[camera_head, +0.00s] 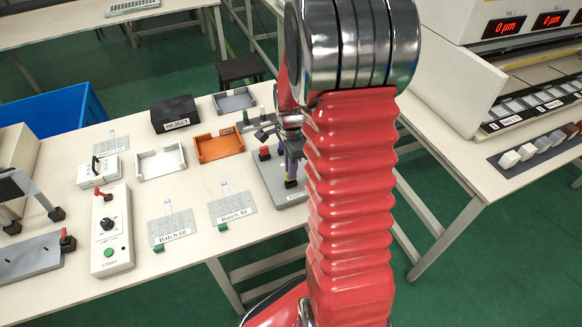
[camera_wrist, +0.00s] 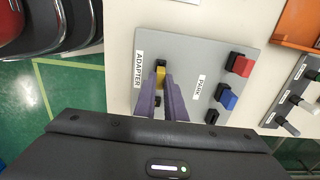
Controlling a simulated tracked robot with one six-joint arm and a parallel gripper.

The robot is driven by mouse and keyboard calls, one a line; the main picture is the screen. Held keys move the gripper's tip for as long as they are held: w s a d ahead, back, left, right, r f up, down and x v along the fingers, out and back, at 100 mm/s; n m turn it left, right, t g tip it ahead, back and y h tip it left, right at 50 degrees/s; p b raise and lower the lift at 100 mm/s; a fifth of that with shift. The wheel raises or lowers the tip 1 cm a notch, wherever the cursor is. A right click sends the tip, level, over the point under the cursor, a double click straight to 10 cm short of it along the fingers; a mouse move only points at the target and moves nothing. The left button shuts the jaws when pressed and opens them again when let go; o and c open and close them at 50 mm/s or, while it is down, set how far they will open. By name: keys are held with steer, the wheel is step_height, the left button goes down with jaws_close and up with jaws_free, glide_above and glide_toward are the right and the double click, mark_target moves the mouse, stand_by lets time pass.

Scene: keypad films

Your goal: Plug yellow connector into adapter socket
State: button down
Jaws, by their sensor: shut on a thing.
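The yellow connector (camera_wrist: 161,74) is between the purple fingertips of my gripper (camera_wrist: 161,84) in the wrist view. My gripper is shut on it, over the ADAPTER side of a grey board (camera_wrist: 195,58). Dark parts show close to the connector, but my fingers cover most of the adapter socket. I cannot tell whether the connector is seated or just above. In the head view my gripper (camera_head: 292,158) points down over the same board (camera_head: 290,199), and the yellow connector is hidden.
On the PARK side stand a red connector (camera_wrist: 240,65), a blue connector (camera_wrist: 227,97) and a black holder (camera_wrist: 211,117) that looks empty. An orange tray (camera_head: 218,147) and a black REJECT box (camera_head: 174,114) lie left of the board.

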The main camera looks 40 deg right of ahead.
steer(key=shift+f, duration=0.55)
steer(key=c, duration=1.7)
jaws_free()
steer(key=shift+c, duration=0.2)
steer(key=shift+r, duration=0.15)
step_height(320, 180, up, 14)
steer(key=shift+f, duration=0.25)
steer(key=shift+n, duration=0.3)
